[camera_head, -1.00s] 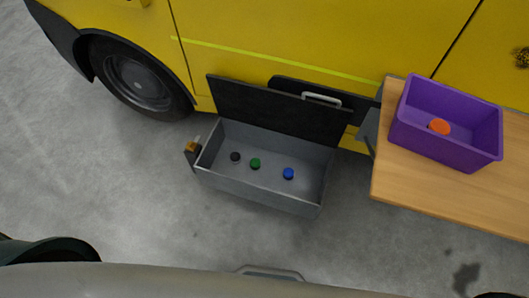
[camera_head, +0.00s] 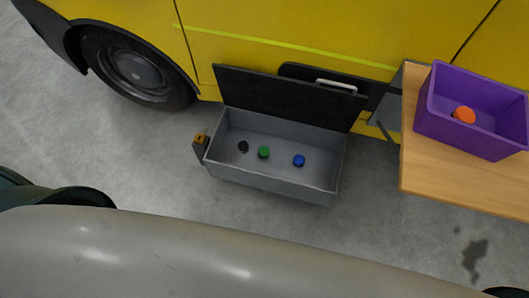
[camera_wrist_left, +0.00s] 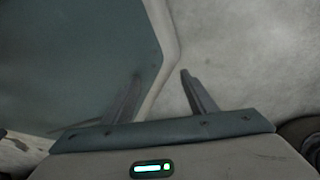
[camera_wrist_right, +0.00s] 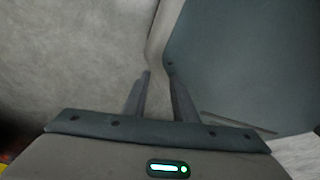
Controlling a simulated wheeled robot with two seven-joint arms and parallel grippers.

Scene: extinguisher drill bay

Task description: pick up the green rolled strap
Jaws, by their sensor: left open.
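The green rolled strap (camera_head: 264,152) is a small round piece on the floor of an open grey box (camera_head: 262,189) in the head view. It lies between a black round piece (camera_head: 243,147) and a blue one (camera_head: 299,160), apart from both. Neither gripper shows in the head view. In the left wrist view my left gripper (camera_wrist_left: 161,73) is open and empty, its fingers well apart. In the right wrist view my right gripper (camera_wrist_right: 158,70) is empty, with a narrow gap between its fingers. The strap shows in neither wrist view.
The box's black lid (camera_head: 285,100) stands raised at its back, against a yellow vehicle (camera_head: 320,30). At the right a wooden table (camera_head: 440,175) holds a purple bin (camera_head: 465,140) with an orange piece (camera_head: 464,115) inside. Grey floor in front of the box is clear.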

